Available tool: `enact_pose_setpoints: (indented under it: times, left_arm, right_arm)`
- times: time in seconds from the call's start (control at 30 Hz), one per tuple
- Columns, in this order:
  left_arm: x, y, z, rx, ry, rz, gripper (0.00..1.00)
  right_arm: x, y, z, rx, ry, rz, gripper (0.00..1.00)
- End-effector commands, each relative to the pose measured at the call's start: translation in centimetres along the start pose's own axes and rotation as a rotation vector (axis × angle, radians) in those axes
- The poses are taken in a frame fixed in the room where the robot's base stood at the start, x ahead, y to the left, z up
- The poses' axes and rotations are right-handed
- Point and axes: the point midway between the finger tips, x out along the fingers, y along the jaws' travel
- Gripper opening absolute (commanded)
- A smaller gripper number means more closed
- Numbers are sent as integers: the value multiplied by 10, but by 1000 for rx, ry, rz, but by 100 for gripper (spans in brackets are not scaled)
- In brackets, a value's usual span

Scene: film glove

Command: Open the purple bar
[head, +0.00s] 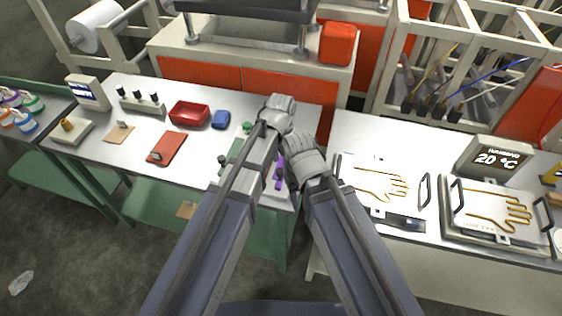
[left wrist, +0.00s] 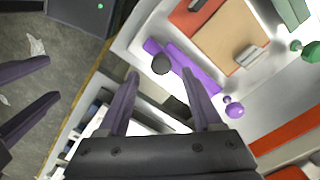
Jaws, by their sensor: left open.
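The purple bar (left wrist: 200,72) lies on the pale tabletop in the left wrist view, beside a tan-and-red panel. A dark round knob (left wrist: 160,64) is near its left part, and a purple ball knob (left wrist: 233,107) stands by its other end. In the head view only bits of purple (head: 279,172) show between my two forearms. My left gripper (left wrist: 159,74) is open and empty, its two fingers apart just short of the bar. In the left wrist view, two spread fingers at the left edge look like my right gripper (left wrist: 52,78); in the head view its fingers are hidden.
A red tray (head: 189,114), a blue block (head: 221,120) and a red pad (head: 167,148) lie on the left table. Wire hand shapes (head: 385,185) lie on the right table. A gap separates the tables.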

Motion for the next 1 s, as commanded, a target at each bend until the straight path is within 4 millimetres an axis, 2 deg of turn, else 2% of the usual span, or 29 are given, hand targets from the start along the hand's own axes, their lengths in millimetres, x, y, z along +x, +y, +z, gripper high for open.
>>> enact_pose_setpoints:
  times: [0.03,0.1,0.3,0.87,0.93,1.0]
  left_arm:
    - [-15,0,0,0,0,0,67]
    - [-24,0,0,0,0,0,67]
    - [-41,0,0,0,0,0,67]
    - [-40,0,0,-1,0,0,67]
    - [-40,-1,6,-23,1,-1,67]
    - [-40,-4,23,-101,5,-4,67]
  right_arm:
    - [-15,1,1,0,0,0,50]
    - [-24,2,1,-1,0,0,50]
    - [-40,4,2,-1,0,0,50]
    - [-40,4,2,-1,0,0,50]
    - [-40,4,2,-1,0,0,50]
    - [-40,4,2,-1,0,0,50]
